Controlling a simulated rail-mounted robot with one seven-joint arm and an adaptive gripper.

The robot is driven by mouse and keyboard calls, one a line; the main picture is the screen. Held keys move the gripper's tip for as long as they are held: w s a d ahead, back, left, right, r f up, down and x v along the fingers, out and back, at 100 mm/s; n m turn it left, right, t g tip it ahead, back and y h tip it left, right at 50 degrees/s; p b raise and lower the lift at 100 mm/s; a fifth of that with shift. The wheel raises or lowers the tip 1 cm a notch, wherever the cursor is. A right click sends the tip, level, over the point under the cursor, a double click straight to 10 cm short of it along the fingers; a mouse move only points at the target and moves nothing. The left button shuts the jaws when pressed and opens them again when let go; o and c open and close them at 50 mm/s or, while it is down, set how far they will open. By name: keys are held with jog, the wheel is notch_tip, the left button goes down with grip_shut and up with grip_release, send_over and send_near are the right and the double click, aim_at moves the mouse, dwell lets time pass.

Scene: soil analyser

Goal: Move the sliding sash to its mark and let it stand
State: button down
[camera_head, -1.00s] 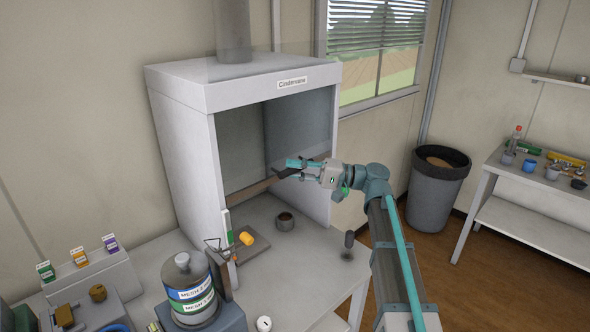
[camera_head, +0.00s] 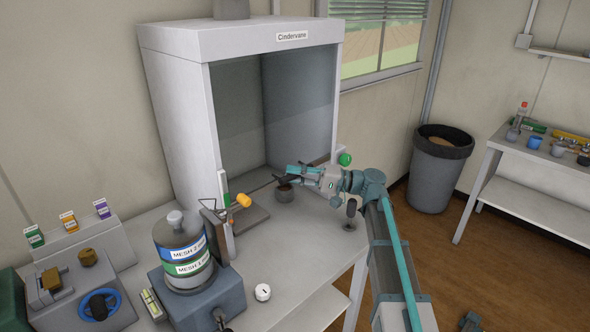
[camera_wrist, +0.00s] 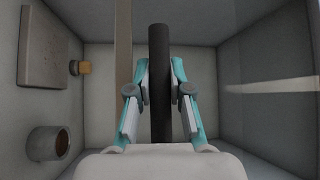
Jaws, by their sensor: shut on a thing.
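The glass sash runs across the open front of the white hood (camera_head: 178,110) labelled Cindervane. Its clear pane is hard to make out in the head view. My gripper (camera_head: 282,180) is at the low bottom edge of the sash, in front of the opening. In the wrist view, my gripper (camera_wrist: 160,95) is shut on the dark bar of the sash handle (camera_wrist: 160,60), with one finger on each side. A white and green strip (camera_head: 225,188) stands on the hood's left front post. I cannot tell whether the sash edge is level with it.
A sieve stack (camera_head: 183,250) stands at front left. A bin (camera_head: 440,175) is right.

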jog(key=c, duration=1.1)
grip_release()
jog(key=shift+o, duration=0.2)
jog(key=d+f, duration=0.1)
jog(key=d, duration=1.1)
jog(key=shift+w+f, duration=0.2)
jog(key=shift+f, duration=0.05)
